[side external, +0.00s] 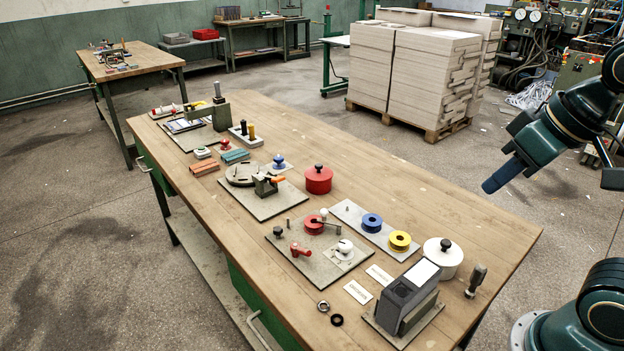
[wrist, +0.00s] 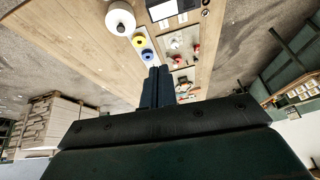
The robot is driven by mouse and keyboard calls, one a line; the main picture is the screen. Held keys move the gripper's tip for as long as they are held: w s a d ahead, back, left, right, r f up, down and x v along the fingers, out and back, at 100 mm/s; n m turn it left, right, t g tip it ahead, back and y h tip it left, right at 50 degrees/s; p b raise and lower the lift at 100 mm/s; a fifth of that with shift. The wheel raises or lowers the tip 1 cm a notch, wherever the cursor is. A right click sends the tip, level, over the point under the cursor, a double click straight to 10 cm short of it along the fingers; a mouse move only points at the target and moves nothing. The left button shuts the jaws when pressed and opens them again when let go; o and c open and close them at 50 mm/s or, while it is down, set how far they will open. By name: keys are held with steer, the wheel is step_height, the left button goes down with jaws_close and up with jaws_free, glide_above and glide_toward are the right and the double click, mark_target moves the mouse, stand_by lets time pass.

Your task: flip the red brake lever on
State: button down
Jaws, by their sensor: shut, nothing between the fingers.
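The red brake lever (side external: 299,250) sits on a grey board (side external: 285,255) near the front of the bench. It is small in the wrist view, where a red part (wrist: 196,50) appears to be this lever. A white knob (side external: 344,247) and a red disc with a dark crank arm (side external: 314,224) share the board. My gripper (side external: 491,184) is shut and empty, raised in the air beyond the bench's right edge, well away from the lever. In the wrist view my gripper's dark fingers (wrist: 157,72) are together.
Blue (side external: 372,222) and yellow (side external: 400,240) spools, a white lidded pot (side external: 443,257), a red lidded pot (side external: 318,179) and a grey sloped box (side external: 408,297) stand around the board. The bench's right side (side external: 440,205) is mostly clear. Stacked greyboard (side external: 425,80) stands behind.

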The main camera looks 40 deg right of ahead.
steer(key=w+a+m+g+y, duration=0.1)
steer(key=w+a+m+g, duration=0.2)
steer(key=w+m, duration=0.85)
steer(key=w+a+f+m+g, duration=0.1)
steer(key=w+f, duration=0.5)
steer(key=w, duration=0.3)
steer(key=w+a+f+m+g+y, duration=0.1)
steer(key=w+f+g, duration=0.1)
steer(key=w+f, duration=0.5)
steer(key=shift+w+f+y, duration=0.25)
steer(key=shift+w+y, duration=0.05)
steer(key=shift+w, duration=1.5)
steer(key=shift+f+m, duration=0.1)
steer(key=shift+m, duration=0.15)
